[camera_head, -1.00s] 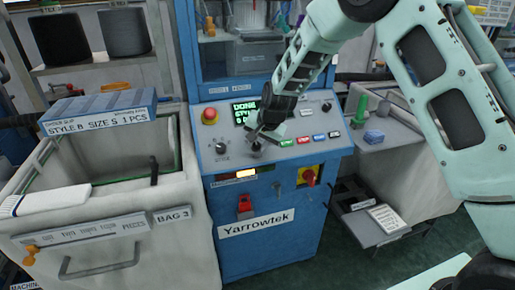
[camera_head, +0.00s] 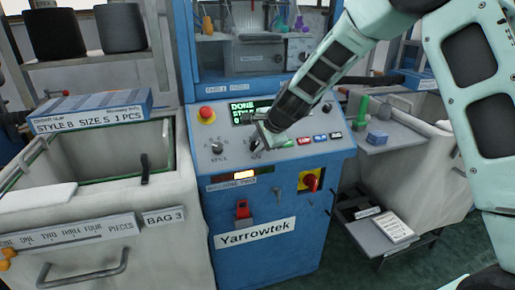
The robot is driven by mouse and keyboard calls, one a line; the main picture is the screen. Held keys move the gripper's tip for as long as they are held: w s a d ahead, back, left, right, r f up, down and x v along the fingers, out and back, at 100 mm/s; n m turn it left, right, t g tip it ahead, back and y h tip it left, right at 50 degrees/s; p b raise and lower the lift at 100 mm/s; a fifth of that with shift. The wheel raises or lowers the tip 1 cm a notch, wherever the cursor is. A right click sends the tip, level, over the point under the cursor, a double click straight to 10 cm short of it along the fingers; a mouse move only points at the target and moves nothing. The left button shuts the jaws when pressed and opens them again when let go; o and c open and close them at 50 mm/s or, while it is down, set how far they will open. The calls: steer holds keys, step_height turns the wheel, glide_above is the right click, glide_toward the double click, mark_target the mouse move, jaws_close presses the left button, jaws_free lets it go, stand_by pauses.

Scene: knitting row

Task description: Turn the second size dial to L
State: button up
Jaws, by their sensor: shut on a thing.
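The blue knitting machine (camera_head: 266,205) stands in the middle, with a grey sloping control panel. Its left dial (camera_head: 217,147) is dark, with small letters around it. The size dial (camera_head: 254,144), right of that one, is mostly hidden by my gripper. My gripper (camera_head: 262,141) comes from the upper right and is shut on this dial. The dial's pointer and letters are too small or covered to read. The display (camera_head: 242,112) shows green "DONE" and a partly covered "STYLE" line.
A red button (camera_head: 206,113) is at the panel's left, and several coloured buttons (camera_head: 320,138) are right of my gripper. A side table (camera_head: 385,140) holds small parts.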

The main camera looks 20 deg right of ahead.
steer(key=shift+m, duration=0.3)
steer(key=o, duration=1)
steer(key=v, duration=1.7)
steer(key=shift+s, duration=0.25)
steer(key=shift+d+r, duration=0.1)
steer(key=shift+d, duration=0.05)
